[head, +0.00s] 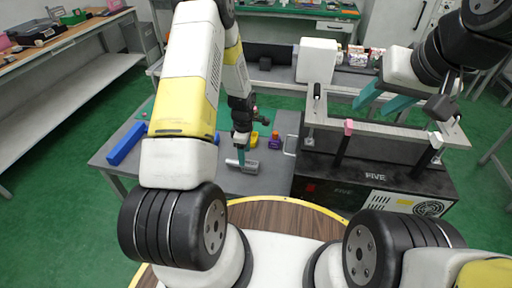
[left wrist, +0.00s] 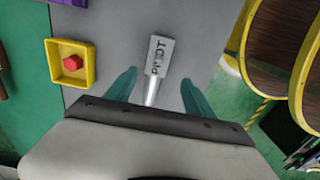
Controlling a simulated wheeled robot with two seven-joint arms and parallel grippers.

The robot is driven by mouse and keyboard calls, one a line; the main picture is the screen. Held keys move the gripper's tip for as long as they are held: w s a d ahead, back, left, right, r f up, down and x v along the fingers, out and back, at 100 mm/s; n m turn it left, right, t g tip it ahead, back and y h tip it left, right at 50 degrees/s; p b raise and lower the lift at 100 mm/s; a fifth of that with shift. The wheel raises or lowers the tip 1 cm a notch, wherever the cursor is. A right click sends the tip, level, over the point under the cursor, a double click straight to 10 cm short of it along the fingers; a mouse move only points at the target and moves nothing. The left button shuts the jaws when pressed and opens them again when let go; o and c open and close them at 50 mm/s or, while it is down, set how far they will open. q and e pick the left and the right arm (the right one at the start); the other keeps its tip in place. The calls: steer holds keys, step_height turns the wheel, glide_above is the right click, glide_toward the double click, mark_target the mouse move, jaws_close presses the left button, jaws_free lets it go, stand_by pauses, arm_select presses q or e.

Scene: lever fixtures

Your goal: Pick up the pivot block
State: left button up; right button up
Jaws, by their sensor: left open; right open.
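The pivot block (left wrist: 158,57) is a silver-grey piece marked "PIVOT" with a thinner round rod at its near end. It lies on the grey table, and in the left wrist view it sits between and ahead of my left gripper's fingers. My left gripper (left wrist: 155,95) is open, with teal fingers on either side of the rod. In the head view the pivot block (head: 241,166) lies under my left gripper (head: 241,150), which points down at it. I cannot tell whether the fingers touch it. My right gripper (head: 385,101) is open and empty above the lever fixture at the right.
A yellow tray (left wrist: 88,64) with a red hexagonal piece lies beside the block. A purple piece (head: 274,142) is close by. A blue bar (head: 126,143) lies at the table's left. A black box marked "FIVE" (head: 370,178) with levers on top stands at right.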

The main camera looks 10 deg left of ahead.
arm_select(q)
steer(key=f, duration=0.7)
steer(key=shift+w+f, duration=0.15)
steer(key=shift+w, duration=0.2)
jaws_close()
